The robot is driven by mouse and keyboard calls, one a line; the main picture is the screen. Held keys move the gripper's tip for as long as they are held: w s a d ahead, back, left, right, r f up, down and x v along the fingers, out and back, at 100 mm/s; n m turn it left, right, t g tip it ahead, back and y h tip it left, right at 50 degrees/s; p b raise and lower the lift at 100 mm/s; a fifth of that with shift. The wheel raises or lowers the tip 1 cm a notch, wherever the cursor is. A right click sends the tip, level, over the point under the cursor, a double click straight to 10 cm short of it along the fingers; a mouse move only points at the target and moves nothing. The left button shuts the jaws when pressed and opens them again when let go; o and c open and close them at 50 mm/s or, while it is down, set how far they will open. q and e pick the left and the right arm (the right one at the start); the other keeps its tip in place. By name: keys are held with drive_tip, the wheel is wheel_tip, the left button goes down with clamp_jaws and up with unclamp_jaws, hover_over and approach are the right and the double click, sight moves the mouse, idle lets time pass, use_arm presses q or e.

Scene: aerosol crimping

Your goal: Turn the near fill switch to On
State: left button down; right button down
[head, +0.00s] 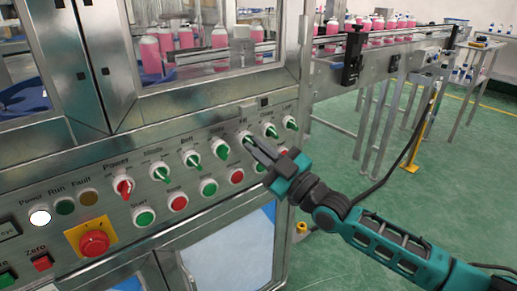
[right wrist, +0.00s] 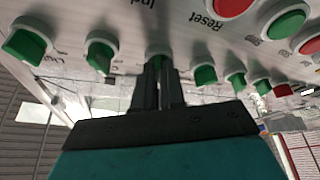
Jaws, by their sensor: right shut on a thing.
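The fill switch (head: 247,137) is a green knob on a white round base, under the "Fill" label on the slanted metal panel. My right gripper (head: 254,146) reaches it from the lower right and is shut on its knob. In the right wrist view, the two dark fingers (right wrist: 158,88) close around the green fill knob (right wrist: 158,62), which they partly hide. I cannot tell the knob's exact angle. My left gripper is not in view.
Similar green switches stand close on both sides, such as one on the right (head: 270,130) and one on the left (head: 221,149). A red power switch (head: 124,187) and a red emergency button (head: 94,242) sit further left. Push buttons (head: 237,176) run below. Green floor (head: 440,200) is open at right.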

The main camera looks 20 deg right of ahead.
drive_tip(key=shift+m, duration=0.3)
drive_tip(key=shift+t+h+p, duration=0.3)
drive_tip(key=shift+p, duration=0.1)
drive_tip(key=m+h+p, duration=0.1)
drive_tip(key=m, duration=0.2)
drive_tip(key=shift+a+r+t+p, duration=0.1)
drive_tip(key=shift+a+t+p, duration=0.05)
drive_tip(key=shift+t+p, duration=0.25)
drive_tip(key=m+h+p, duration=0.1)
drive_tip(key=m, duration=0.2)
drive_tip(key=shift+s+t+p, duration=0.1)
drive_tip(key=shift+t+p, duration=0.2)
drive_tip(key=shift+t, duration=0.1)
drive_tip(key=m+h+p, duration=0.2)
drive_tip(key=m, duration=0.1)
drive_tip(key=m+h+p, duration=0.1)
drive_tip(key=m+p, duration=0.1)
drive_tip(key=m, duration=0.2)
drive_tip(key=m+t+h+p, duration=0.1)
drive_tip(key=m+h, duration=0.1)
drive_tip(key=m, duration=0.1)
drive_tip(key=shift+s+a+m+h+p, duration=0.1)
drive_tip(key=shift+a+m+h+p, duration=0.2)
drive_tip(key=shift+m+p, duration=0.1)
